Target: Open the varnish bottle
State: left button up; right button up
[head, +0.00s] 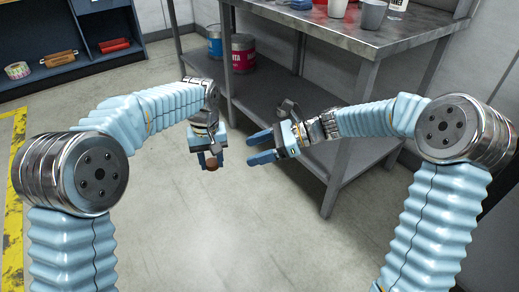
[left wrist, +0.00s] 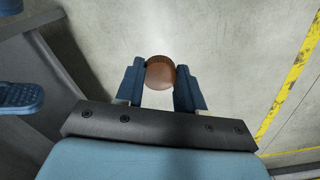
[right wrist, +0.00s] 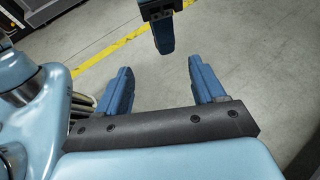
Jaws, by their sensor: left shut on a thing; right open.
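My left gripper (head: 211,158) is shut on a small brown round thing (left wrist: 160,73). In the left wrist view it is a brown disc with a ridged edge between the two fingertips; I cannot tell if it is the varnish bottle or only its cap. In the head view the brown thing (head: 213,163) shows at the fingertips, above the floor. My right gripper (head: 259,148) is open and empty, to the right of the left one, with its fingers pointing towards it. In the right wrist view the gap between its fingers (right wrist: 160,70) is clear.
A grey metal table (head: 400,40) stands at the right, with a grey cup (head: 373,14) and a white bottle (head: 397,7) on top. A dark shelf (head: 85,25) is at back left. Open floor lies below my grippers.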

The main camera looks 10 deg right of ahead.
aim_at(214, 165)
jog(key=x, duration=1.1)
jog(key=shift+a+f, duration=0.2)
jog(key=shift+s+a, duration=0.1)
jog(key=shift+s, duration=0.05)
jog(key=c, duration=1)
jog(key=shift+o, duration=0.9)
jog(key=shift+s+a, duration=0.1)
jog(key=shift+s, duration=0.05)
jog(key=o, duration=0.7)
jog(key=shift+o, duration=0.6)
